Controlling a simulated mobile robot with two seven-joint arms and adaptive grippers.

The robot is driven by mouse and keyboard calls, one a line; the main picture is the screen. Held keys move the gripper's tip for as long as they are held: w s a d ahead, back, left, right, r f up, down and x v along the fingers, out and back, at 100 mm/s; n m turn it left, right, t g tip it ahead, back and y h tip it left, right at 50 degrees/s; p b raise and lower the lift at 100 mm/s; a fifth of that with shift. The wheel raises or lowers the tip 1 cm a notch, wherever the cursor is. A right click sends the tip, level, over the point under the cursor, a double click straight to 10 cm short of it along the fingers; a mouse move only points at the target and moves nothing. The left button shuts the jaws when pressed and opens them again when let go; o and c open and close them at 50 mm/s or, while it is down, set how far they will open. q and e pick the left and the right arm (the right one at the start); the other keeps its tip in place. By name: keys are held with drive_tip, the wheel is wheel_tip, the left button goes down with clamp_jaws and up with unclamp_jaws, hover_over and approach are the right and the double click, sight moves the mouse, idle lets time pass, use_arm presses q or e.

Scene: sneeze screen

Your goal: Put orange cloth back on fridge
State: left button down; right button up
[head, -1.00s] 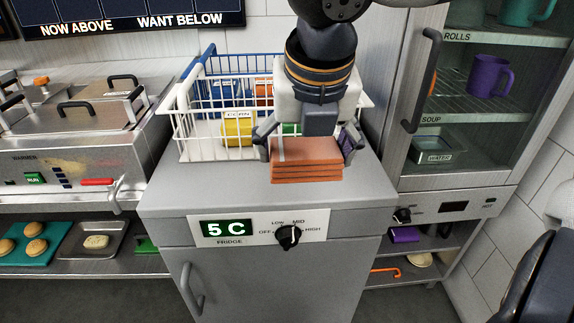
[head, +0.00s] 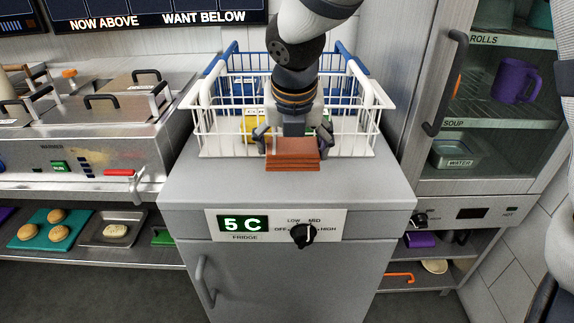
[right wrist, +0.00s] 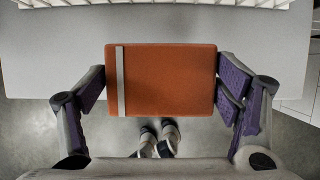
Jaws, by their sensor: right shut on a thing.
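The orange cloth (head: 292,160), a folded, flat stack with a pale stripe, is between the fingers of my right gripper (head: 293,143). In the right wrist view the cloth (right wrist: 170,80) lies flat and level, with a finger at each short side. The gripper is shut on it. The cloth appears over the grey top of the fridge (head: 220,188), in front of the wire basket. I cannot tell whether its underside touches the fridge top. My left gripper is not in view.
A white wire basket (head: 350,140) with a blue-framed one behind it stands on the back of the fridge. A warmer (head: 85,150) is at left and a glass-door cabinet (head: 445,165) at right. The fridge top's front strip is clear.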

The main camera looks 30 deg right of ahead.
sight(287, 176)
drive_tip(key=x, duration=0.4)
drive_tip(key=a+x, duration=0.1)
drive_tip(key=x, duration=0.1)
drive_tip(key=shift+w+d+f, duration=0.1)
drive_tip(key=shift+w+f, duration=0.1)
drive_tip(key=shift+f, duration=0.35)
drive_tip(key=o, duration=0.9)
drive_tip(key=shift+o, duration=0.2)
